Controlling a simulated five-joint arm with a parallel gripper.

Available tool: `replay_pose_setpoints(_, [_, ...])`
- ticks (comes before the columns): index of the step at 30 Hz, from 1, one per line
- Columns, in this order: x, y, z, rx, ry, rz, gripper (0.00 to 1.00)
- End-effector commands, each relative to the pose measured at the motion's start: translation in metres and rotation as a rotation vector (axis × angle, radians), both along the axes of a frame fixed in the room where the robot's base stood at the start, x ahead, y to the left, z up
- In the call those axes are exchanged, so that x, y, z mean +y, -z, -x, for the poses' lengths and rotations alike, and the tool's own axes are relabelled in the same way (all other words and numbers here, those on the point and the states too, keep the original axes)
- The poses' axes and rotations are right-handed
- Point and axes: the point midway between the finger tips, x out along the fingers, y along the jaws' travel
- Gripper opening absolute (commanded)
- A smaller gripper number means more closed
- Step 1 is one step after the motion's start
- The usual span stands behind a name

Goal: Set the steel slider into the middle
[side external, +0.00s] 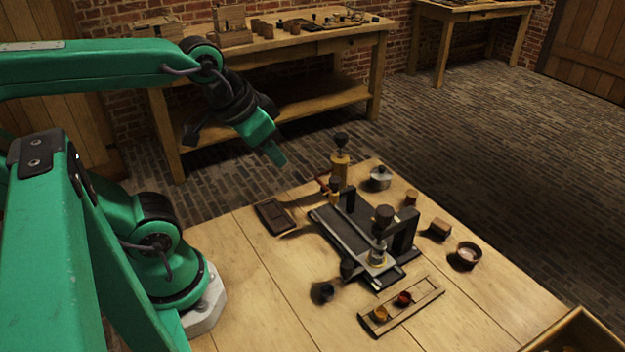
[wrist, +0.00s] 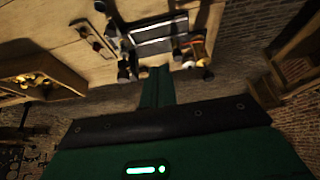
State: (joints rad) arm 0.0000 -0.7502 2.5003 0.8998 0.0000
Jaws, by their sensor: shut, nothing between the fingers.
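A dark apparatus with a long grey flat bed (side external: 345,237) stands on the wooden table, with black uprights (side external: 405,232) and a black-knobbed metal piece (side external: 377,256) at its near end. I cannot clearly tell which part is the steel slider. In the wrist view the grey bed (wrist: 160,35) shows at the top, beyond my fingers. My gripper (side external: 278,157) is shut and empty, raised high to the upper left of the apparatus and clear of it. Its fingers also show in the wrist view (wrist: 157,84).
A wooden tray (side external: 425,301) with a red and a yellow cup lies in front. A brass black-topped jar (side external: 341,165), a lidded pot (side external: 380,178), a dark flat box (side external: 275,215), a small black cup (side external: 322,292) and a round bowl (side external: 467,254) surround the apparatus. The table's left front is clear.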

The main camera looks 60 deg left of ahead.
Motion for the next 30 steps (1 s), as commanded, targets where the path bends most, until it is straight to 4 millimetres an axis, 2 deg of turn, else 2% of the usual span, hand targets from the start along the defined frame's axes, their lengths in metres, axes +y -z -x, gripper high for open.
replay_pose_setpoints(13, [0.000,0.000,0.000,0.000,0.000,0.000,0.00])
replay_pose_setpoints(20, [-0.002,0.001,-0.003,0.012,0.029,-0.010,0.45])
replay_pose_setpoints(25, [-0.010,0.006,-0.012,0.052,0.126,-0.044,0.47])
replay_pose_setpoints(30, [-0.024,0.017,-0.026,0.116,0.299,-0.100,0.47])
